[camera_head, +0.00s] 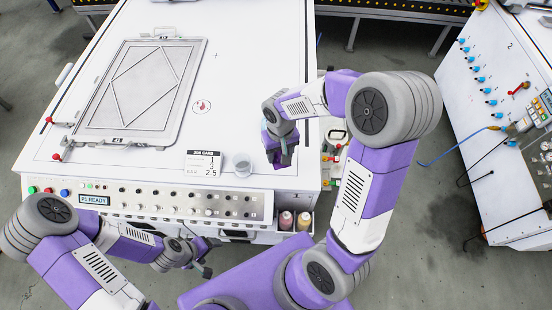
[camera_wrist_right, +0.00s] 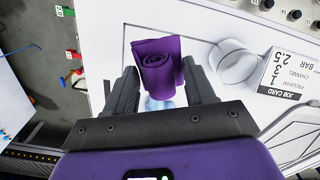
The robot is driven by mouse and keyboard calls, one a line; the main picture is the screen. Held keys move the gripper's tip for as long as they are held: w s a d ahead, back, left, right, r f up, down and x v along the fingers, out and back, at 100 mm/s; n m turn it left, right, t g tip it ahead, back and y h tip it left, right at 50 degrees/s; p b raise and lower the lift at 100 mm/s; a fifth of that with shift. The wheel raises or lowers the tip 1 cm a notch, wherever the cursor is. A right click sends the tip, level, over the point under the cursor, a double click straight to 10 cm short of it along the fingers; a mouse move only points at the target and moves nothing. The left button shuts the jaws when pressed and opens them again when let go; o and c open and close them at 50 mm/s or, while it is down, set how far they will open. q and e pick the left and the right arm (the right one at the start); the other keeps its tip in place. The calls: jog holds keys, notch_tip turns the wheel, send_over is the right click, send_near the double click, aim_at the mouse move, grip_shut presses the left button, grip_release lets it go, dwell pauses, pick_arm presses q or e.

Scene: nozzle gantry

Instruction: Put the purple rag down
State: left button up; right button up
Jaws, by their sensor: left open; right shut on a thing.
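The rolled purple rag (camera_wrist_right: 158,62) shows in the right wrist view between the two fingers of my right gripper (camera_wrist_right: 164,84), which is shut on it. My left gripper (camera_head: 203,266) is open and empty, low in front of the machine's control panel.
A job card (camera_head: 203,164) stands left of the cup, which also shows in the right wrist view (camera_wrist_right: 236,66). A framed plate (camera_head: 140,88) covers the left of the white machine top (camera_head: 255,60). Two bottles (camera_head: 295,221) stand in a holder at its front right.

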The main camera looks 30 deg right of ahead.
aim_at(280, 171)
jog(key=f, duration=0.2)
jog(key=shift+s+f, duration=0.2)
jog(key=shift+f, duration=0.1)
notch_tip(280, 171, down, 4)
jog(key=shift+r+b, duration=0.1)
jog(key=shift+b, duration=0.5)
jog(key=shift+w, duration=0.15)
jog(key=shift+f, duration=0.3)
jog(key=o, duration=1)
jog(key=shift+r, duration=0.1)
jog(key=shift+r, duration=0.1)
